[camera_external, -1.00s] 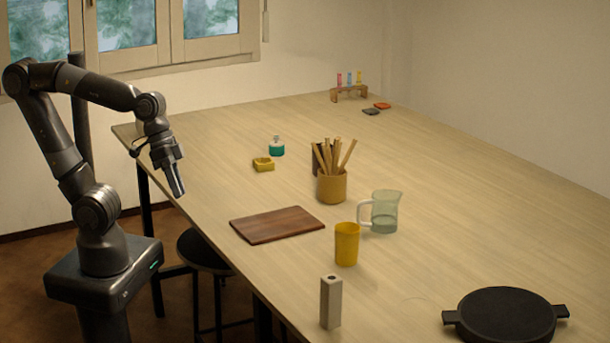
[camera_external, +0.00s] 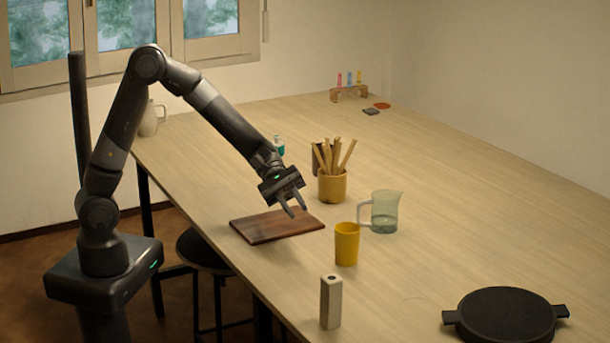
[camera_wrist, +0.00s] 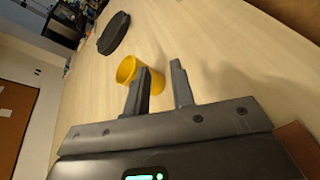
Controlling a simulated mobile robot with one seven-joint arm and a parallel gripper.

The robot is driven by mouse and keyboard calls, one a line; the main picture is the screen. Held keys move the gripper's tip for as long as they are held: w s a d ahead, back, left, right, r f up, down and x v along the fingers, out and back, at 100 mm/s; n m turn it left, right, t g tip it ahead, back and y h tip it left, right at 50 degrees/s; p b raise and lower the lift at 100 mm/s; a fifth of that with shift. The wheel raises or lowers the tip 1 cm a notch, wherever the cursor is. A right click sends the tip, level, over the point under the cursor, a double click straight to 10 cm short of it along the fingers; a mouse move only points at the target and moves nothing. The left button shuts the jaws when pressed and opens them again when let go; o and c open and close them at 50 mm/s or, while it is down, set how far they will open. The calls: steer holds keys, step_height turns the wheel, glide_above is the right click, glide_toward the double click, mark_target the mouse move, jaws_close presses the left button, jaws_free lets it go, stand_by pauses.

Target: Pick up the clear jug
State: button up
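The clear jug (camera_external: 386,212) stands upright on the table in the external view, greenish and see-through, its handle toward the left. It stands behind and right of a yellow cup (camera_external: 347,244). My gripper (camera_external: 297,211) is open and empty above the dark wooden board (camera_external: 262,229), left of the jug and apart from it. In the wrist view my two fingers (camera_wrist: 160,68) are spread with nothing between them. The yellow cup (camera_wrist: 127,69) shows there just beyond the left finger, which partly covers it. I cannot make out the jug in the wrist view.
A tan pot of sticks (camera_external: 332,187) stands behind the board, close to the jug. A grey block (camera_external: 330,303) and a black lidded pan (camera_external: 506,318) are nearer the front. A pale pitcher (camera_external: 149,121) stands at the far left. The table right of the jug is clear.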

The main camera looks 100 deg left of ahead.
mark_target(377, 214)
steer(key=w+a+f+n+t+y, duration=0.1)
steer(key=w+a+f+n+t, duration=0.1)
steer(key=a, duration=0.3)
steer(key=w+a+f+n+t+y, duration=0.1)
steer(key=a+n+t, duration=0.1)
steer(key=a+n, duration=0.2)
steer(key=w+a+f+n+t+y, duration=0.1)
steer(key=w+a+f+n+t, duration=0.1)
steer(key=a, duration=0.5)
steer(key=shift+w+a+f+n+t+y, duration=0.15)
steer(key=shift+n+t, duration=0.1)
steer(key=shift+n, duration=0.3)
steer(key=shift+w+a+f+n+t+y, duration=0.15)
steer(key=shift+n+t, duration=0.1)
steer(key=shift+n, duration=0.3)
steer(key=shift+w+a, duration=0.1)
steer(key=shift+w, duration=0.05)
steer(key=x, duration=1)
steer(key=shift+w+d, duration=0.2)
steer(key=shift+d, duration=0.05)
jaws_close()
